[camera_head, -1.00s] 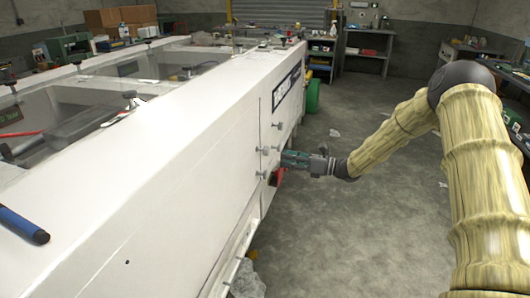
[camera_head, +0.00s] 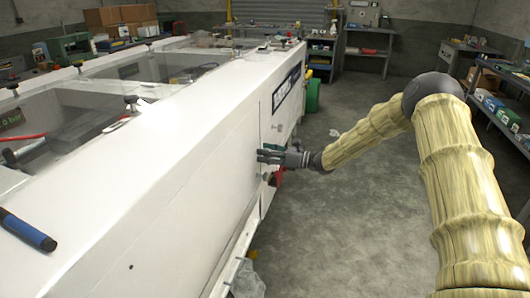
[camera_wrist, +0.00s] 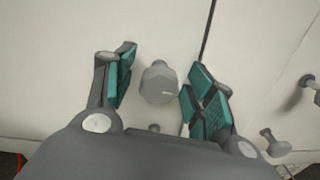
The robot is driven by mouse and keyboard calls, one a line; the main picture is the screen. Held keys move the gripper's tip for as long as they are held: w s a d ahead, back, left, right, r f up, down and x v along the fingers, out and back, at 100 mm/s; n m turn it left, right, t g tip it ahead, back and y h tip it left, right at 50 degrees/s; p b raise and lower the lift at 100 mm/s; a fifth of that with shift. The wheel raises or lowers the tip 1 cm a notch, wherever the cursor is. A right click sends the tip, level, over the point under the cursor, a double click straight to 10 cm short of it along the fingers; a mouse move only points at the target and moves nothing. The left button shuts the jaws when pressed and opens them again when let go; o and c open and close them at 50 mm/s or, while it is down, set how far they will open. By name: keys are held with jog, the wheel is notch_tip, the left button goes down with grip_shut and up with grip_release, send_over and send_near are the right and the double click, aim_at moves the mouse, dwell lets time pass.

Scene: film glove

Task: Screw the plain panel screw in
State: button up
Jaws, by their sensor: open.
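A grey panel screw (camera_wrist: 158,82) stands out from the white panel in the wrist view, with a short light mark on its head. My gripper (camera_wrist: 162,88) is open, its teal-padded fingers on either side of this screw with gaps on both sides. Whether this is the plain screw I cannot tell. More grey screws show lower right (camera_wrist: 274,143), at the right edge (camera_wrist: 312,85) and partly hidden below (camera_wrist: 155,128). In the head view my gripper (camera_head: 264,154) is at the side of the white machine (camera_head: 190,160) and hides the screw between its fingers.
A dark panel seam (camera_wrist: 207,35) runs beside the right finger. A red part (camera_head: 277,178) sits just below my gripper in the head view. A blue-handled tool (camera_head: 27,232) lies on the machine top. The floor (camera_head: 350,230) to the right is clear.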

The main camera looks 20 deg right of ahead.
jog(key=shift+w+a, duration=0.15)
jog(key=shift+a, duration=0.1)
jog(key=shift+c, duration=0.3)
jog(key=c, duration=1)
